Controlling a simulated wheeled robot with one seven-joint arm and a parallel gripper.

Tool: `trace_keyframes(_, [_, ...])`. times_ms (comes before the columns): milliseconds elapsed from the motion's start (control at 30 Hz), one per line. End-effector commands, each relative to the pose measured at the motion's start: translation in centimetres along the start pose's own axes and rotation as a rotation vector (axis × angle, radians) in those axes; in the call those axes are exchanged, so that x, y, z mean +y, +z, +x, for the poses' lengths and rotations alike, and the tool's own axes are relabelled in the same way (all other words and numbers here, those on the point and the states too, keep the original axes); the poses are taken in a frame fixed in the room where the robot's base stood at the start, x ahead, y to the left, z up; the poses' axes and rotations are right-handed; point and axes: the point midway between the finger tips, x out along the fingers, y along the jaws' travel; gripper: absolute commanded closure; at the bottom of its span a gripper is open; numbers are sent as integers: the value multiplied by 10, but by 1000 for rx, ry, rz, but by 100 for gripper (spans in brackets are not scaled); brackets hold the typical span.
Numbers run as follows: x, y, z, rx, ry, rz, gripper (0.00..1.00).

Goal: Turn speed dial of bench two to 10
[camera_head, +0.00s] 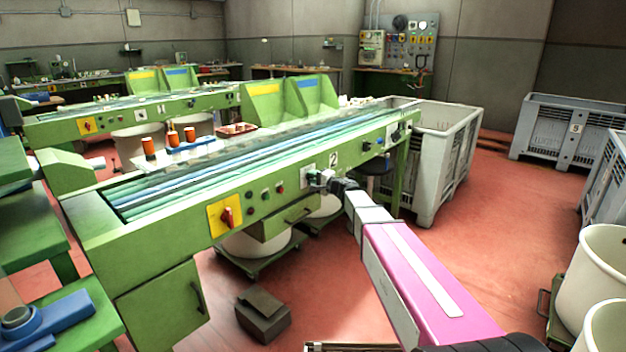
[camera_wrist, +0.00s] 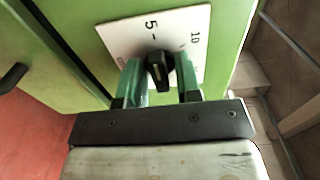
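Bench two (camera_head: 262,190) is the long green conveyor bench with a "2" label on its front. Its speed dial is a black knob (camera_wrist: 157,70) on a white scale plate (camera_wrist: 190,28), with "5" and "10" readable in the wrist view. The plate also shows in the head view (camera_head: 307,176), partly hidden by my gripper. My gripper (camera_wrist: 159,78) is at the dial, with its two green fingers on either side of the knob. The fingers look very close to the knob; whether they press on it I cannot tell. The knob's exact setting is unclear.
A yellow plate with a red switch (camera_head: 227,215) and several small buttons sit left of the dial. A drawer (camera_head: 285,217) is below. A grey crate (camera_head: 440,165) stands at the bench's right end. Red floor lies open to the right.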

Motion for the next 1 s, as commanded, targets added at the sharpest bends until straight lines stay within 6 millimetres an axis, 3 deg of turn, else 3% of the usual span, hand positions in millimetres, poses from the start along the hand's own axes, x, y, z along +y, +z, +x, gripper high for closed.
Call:
trace_keyframes(467, [0,0,0,0,1,77,92])
trace_keyframes(1000, [1,0,-1,1,1,535,92])
